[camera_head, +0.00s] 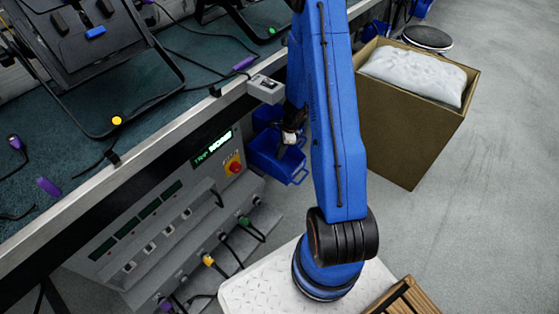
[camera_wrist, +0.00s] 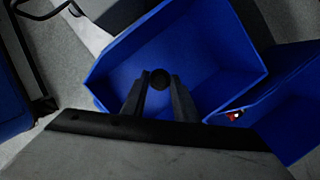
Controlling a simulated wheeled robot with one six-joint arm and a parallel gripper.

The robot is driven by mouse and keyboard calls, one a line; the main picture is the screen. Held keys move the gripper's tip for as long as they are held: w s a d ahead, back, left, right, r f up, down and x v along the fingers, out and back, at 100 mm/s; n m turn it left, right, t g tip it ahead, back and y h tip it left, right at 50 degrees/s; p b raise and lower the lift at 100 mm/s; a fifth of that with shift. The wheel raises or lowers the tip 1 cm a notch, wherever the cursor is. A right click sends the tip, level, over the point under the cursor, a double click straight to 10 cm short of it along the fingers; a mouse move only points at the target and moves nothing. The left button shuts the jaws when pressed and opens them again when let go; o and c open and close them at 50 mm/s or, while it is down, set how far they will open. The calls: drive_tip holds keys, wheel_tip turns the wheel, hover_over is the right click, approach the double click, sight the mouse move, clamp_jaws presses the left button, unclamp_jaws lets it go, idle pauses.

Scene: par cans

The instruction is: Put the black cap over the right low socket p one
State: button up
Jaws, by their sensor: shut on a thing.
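In the wrist view the black cap (camera_wrist: 160,79) is a small round dark thing between the fingertips of my gripper (camera_wrist: 160,84). My gripper is shut on it, over the inside of a blue bin (camera_wrist: 118,72). The head view shows my gripper (camera_head: 287,146) small and partly behind my blue arm, at the blue bin (camera_head: 265,158); the cap cannot be made out there. I cannot tell which one is p one.
A second blue bin (camera_wrist: 290,110) lies beside the first, with a small red thing (camera_wrist: 234,115) in it. The bench (camera_head: 185,120) has a metal front edge above the panel. Cables hang at the low outlets. A cardboard box (camera_head: 400,120) with a white bag stands at right.

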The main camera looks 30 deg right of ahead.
sight(280, 164)
drive_tip(key=shift+f, duration=2.85)
drive_tip(key=shift+f, duration=0.2)
drive_tip(key=o, duration=1.1)
drive_tip(key=shift+r, duration=0.1)
drive_tip(key=v, duration=1.7)
drive_tip(key=shift+s+d+r, duration=0.1)
drive_tip(key=shift+d, duration=0.05)
